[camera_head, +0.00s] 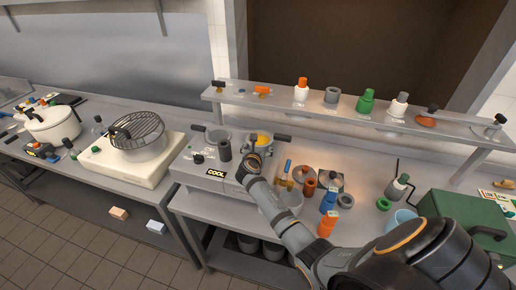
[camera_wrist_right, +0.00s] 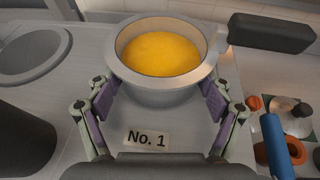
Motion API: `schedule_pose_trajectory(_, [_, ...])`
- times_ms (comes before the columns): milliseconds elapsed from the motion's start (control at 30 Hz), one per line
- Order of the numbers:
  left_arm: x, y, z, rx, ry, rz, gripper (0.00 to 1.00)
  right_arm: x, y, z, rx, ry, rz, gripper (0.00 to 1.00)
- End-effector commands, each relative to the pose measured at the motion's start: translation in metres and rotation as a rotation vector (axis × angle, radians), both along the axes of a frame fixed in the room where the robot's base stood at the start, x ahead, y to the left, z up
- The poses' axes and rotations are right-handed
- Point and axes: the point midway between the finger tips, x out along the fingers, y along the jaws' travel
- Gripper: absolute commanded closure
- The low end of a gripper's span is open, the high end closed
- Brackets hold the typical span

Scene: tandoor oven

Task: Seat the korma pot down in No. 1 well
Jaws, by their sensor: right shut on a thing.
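The korma pot (camera_head: 263,139) is a grey round pot with yellow-orange contents and a dark handle pointing right. In the right wrist view the pot (camera_wrist_right: 164,93) sits between the purple pads of my right gripper (camera_wrist_right: 160,92), which is shut on it. The right gripper (camera_head: 254,152) comes from the front in the head view. The No. 1 label (camera_wrist_right: 148,138) lies on the steel top just in front of the pot. The pot hides the No. 1 well, and I cannot tell how deep it sits. My left gripper is not in view.
A second round well or vessel (camera_wrist_right: 32,54) is left of the pot, with a dark cylinder (camera_head: 224,150) in front. The unit front carries a COOL sign (camera_head: 216,173). A shelf (camera_head: 345,108) with bottles runs behind. Several bottles and jars crowd the counter at right.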

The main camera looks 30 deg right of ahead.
Motion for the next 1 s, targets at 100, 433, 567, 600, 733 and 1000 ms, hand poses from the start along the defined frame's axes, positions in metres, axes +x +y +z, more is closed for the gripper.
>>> schedule_pose_trajectory(100, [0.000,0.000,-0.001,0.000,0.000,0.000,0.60,0.001,0.000,0.000,-0.001,-0.003,0.001,0.76])
schedule_pose_trajectory(433, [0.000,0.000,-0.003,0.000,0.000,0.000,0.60,0.000,0.000,-0.004,0.001,-0.001,0.000,0.03])
schedule_pose_trajectory(567, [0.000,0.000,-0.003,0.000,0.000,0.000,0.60,0.000,0.000,-0.005,0.001,0.001,0.000,0.00])
schedule_pose_trajectory(600, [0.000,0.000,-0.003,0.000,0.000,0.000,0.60,0.000,0.000,-0.005,0.001,0.001,0.000,0.00])
schedule_pose_trajectory(733, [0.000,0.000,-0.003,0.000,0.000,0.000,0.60,-0.001,0.000,-0.006,0.002,0.002,0.000,0.00])
schedule_pose_trajectory(1000, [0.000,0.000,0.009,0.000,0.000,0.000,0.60,-0.013,0.012,0.000,0.005,0.006,0.000,0.00])
